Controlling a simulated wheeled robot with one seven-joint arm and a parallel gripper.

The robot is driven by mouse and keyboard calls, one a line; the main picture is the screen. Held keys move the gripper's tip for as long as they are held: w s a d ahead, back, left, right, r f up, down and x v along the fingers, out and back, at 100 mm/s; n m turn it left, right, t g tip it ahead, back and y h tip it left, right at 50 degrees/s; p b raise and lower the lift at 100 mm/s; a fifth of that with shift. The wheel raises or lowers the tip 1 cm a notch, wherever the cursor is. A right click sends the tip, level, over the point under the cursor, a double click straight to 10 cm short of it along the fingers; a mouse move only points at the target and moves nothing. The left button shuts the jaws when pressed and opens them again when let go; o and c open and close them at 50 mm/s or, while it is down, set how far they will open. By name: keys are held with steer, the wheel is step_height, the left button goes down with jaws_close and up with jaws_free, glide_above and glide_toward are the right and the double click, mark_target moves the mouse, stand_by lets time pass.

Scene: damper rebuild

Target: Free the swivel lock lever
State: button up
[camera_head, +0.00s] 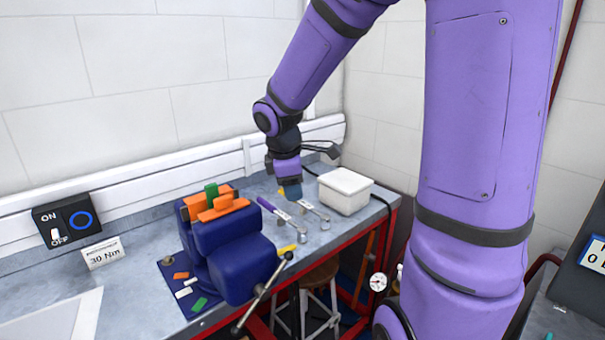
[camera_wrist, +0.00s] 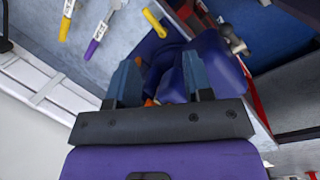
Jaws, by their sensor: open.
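A blue vise (camera_head: 235,262) stands on the bench with orange jaw pieces and a green piece at its top. A short yellow lever (camera_head: 286,248) sticks out low at the vise's right side, and looks like the swivel lock lever. In the wrist view the yellow lever (camera_wrist: 154,23) shows near the top, beside the vise (camera_wrist: 212,62) and beyond my fingertips. My gripper (camera_head: 291,192) is above the bench, behind and right of the vise. In the wrist view my gripper (camera_wrist: 160,68) is open, its fingers apart from the lever. Part of the vise shows between the fingers.
A purple-handled wrench (camera_head: 274,211) and another wrench (camera_head: 313,210) lie on the bench near the lever. A white box (camera_head: 345,190) stands at the right end. The vise's long handle bar (camera_head: 262,292) juts out at the front. A stool (camera_head: 312,280) stands below.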

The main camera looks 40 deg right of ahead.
steer(key=s+a+r+m+t, duration=0.1)
steer(key=s+a+r+m, duration=0.1)
steer(key=s+r, duration=0.3)
steer(key=shift+s+r+m, duration=0.2)
steer(key=shift+m, duration=0.6)
